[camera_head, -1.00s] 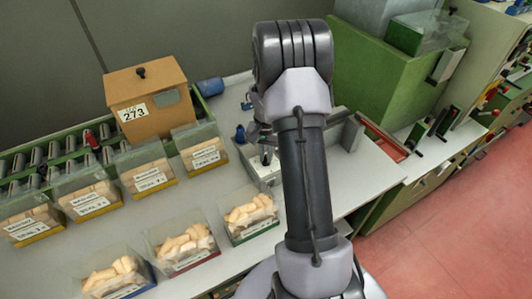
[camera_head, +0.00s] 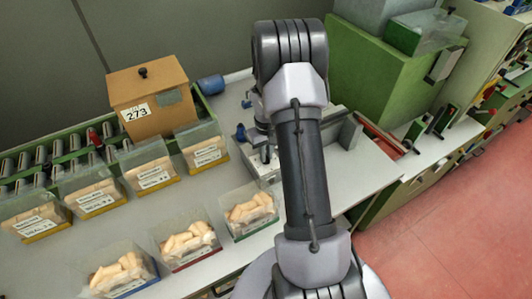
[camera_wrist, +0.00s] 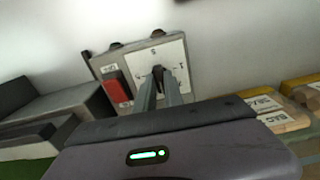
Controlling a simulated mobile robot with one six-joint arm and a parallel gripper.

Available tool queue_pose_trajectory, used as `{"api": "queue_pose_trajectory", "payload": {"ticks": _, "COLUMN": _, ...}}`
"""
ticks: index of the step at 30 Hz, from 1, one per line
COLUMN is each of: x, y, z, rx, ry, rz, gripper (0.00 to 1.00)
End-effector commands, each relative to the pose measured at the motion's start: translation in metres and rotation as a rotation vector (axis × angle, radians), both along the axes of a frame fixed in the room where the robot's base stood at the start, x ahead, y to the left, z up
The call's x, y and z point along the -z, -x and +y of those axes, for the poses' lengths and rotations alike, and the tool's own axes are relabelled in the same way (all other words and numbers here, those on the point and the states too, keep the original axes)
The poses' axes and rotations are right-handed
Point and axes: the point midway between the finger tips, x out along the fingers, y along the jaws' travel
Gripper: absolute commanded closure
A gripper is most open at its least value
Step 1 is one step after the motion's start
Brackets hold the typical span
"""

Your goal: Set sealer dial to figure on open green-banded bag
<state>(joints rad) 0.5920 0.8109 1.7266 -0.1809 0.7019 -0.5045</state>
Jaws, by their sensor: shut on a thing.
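The sealer (camera_wrist: 105,75) is a grey box with a white dial plate (camera_wrist: 172,55) and a red switch (camera_wrist: 117,88) in the wrist view. My gripper (camera_wrist: 160,80) is shut on the dial knob (camera_wrist: 158,70) at the middle of that plate. A figure like a 5 stands at the top of the plate; the other marks and the pointer are unclear. In the head view the sealer (camera_head: 268,172) is partly behind my arm. The open green-banded bag (camera_head: 250,212) holds pale corks and stands left of my arm. Its figure is too small to read.
Open red-banded (camera_head: 187,240) and blue-banded (camera_head: 122,276) bags stand left of it. Several yellow-banded bags (camera_head: 150,168) stand behind. A brown box (camera_head: 150,95) marked 273 sits by the roller track (camera_head: 62,152). A green machine (camera_head: 385,70) stands right.

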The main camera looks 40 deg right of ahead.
Motion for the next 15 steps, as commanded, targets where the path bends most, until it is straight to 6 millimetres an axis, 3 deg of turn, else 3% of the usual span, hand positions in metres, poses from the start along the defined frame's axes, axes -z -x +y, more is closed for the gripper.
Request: {"api": "queue_pose_trajectory", "payload": {"ticks": 15, "x": -0.0006, "y": -0.0007, "z": -0.0005, "rx": -0.034, "ry": 0.001, "rz": -0.002, "gripper": 1.0}}
